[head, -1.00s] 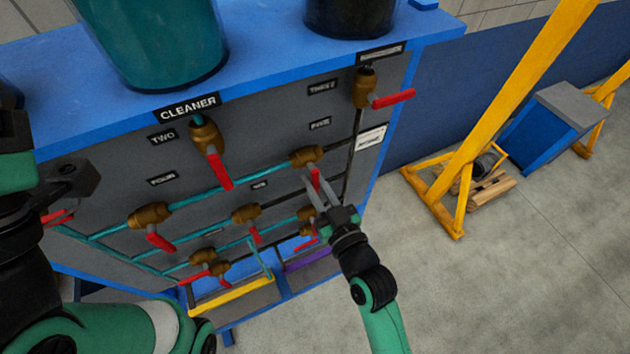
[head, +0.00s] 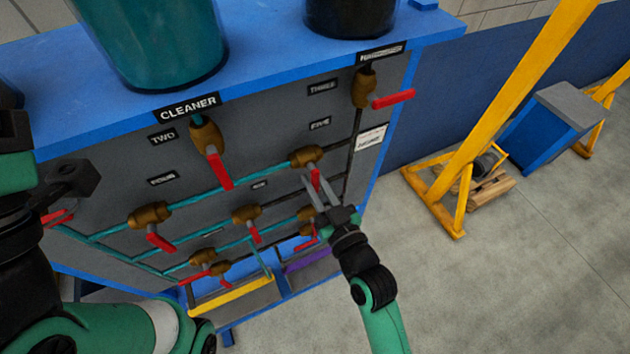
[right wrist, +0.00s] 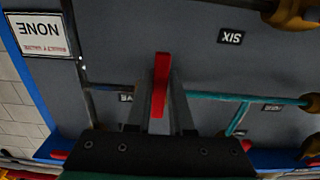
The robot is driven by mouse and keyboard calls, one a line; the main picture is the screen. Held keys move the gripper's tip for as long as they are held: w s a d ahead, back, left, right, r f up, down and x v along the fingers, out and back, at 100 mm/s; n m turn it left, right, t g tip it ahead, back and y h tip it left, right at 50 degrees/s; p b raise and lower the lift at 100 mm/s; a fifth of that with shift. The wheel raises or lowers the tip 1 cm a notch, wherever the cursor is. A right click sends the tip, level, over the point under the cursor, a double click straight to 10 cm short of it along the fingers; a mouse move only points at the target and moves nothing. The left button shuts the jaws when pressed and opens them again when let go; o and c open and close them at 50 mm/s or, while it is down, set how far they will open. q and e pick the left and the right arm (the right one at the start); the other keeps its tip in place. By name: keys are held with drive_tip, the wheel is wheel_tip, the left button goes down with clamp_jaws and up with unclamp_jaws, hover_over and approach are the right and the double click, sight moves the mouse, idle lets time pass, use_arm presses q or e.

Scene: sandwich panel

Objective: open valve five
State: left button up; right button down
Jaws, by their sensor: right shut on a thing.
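Valve five (head: 305,157) is a brass body on the teal pipe, below the plate that reads FIVE (head: 320,123). Its red handle (head: 315,180) points down, across the pipe. My right gripper (head: 316,190) has its two fingers on either side of this handle and is shut on it. In the right wrist view the red handle (right wrist: 160,84) stands between the fingers of my right gripper (right wrist: 160,100), and one finger partly covers the upside-down FIVE plate.
Other brass valves with red handles surround it, including one under CLEANER (head: 206,135), one at upper right (head: 364,88) and one at lower left (head: 150,215). A yellow-edged tray (head: 232,296) is below. Open floor lies to the right, with a yellow frame (head: 465,165).

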drive_tip(key=shift+s+a+r+m+p, duration=0.15)
drive_tip(key=shift+a+m+p, duration=0.2)
drive_tip(key=shift+m+p, duration=0.65)
drive_tip(key=shift+s+a+r+m+p, duration=0.15)
drive_tip(key=shift+a+m+p, duration=0.15)
drive_tip(key=shift+m+p, duration=0.75)
drive_tip(key=shift+s+a+r+m+p, duration=0.15)
drive_tip(key=shift+a+m+p, duration=0.3)
drive_tip(key=shift+m, duration=1)
drive_tip(key=shift+f, duration=0.1)
drive_tip(key=shift+d, duration=0.1)
drive_tip(key=c, duration=0.8)
unclamp_jaws()
drive_tip(key=shift+s, duration=0.15)
drive_tip(key=v, duration=1.1)
drive_tip(key=shift+s, duration=0.2)
